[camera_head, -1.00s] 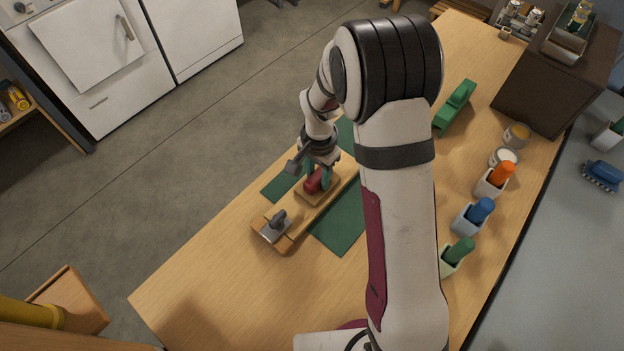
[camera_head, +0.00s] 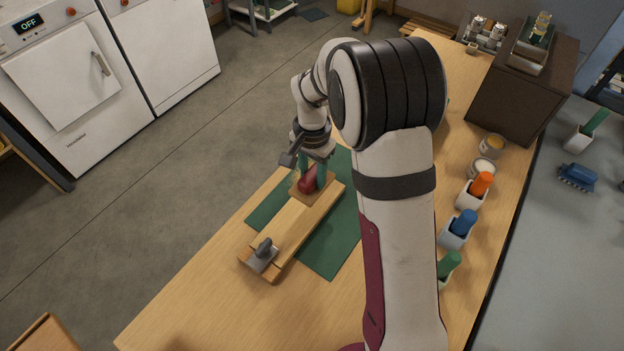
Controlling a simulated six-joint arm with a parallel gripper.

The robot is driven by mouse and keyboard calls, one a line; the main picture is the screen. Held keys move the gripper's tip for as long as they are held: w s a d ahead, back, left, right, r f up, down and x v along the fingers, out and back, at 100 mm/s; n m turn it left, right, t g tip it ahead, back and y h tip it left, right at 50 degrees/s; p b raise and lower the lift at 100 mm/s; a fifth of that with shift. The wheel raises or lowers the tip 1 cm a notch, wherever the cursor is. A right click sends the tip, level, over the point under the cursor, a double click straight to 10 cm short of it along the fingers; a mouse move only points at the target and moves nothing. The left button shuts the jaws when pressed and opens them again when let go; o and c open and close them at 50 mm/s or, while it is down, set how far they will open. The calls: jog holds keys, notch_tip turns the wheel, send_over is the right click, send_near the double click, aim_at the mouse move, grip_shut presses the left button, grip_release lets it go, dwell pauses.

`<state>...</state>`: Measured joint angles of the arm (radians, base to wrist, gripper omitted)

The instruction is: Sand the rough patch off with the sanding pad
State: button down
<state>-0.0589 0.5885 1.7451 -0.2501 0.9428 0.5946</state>
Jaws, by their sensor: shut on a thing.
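The sanding pad (camera_head: 300,190) has a red grip on a tan block. It sits at the far part of a long wooden board (camera_head: 288,232) and appears to touch its top. My gripper (camera_head: 313,177) points down with its green fingers shut on the red grip. A grey clamp (camera_head: 262,254) is at the board's near end. The board lies on a green mat (camera_head: 332,252). I cannot make out the rough patch; the pad, gripper and arm hide part of the board.
Holders with an orange (camera_head: 482,184), a blue (camera_head: 465,222) and a green handle (camera_head: 449,264) line the table's right side, near two open tins (camera_head: 482,167). A dark cabinet (camera_head: 520,88) stands behind. The table's near left (camera_head: 205,310) is clear.

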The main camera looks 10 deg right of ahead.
jog(key=shift+r, duration=1.3)
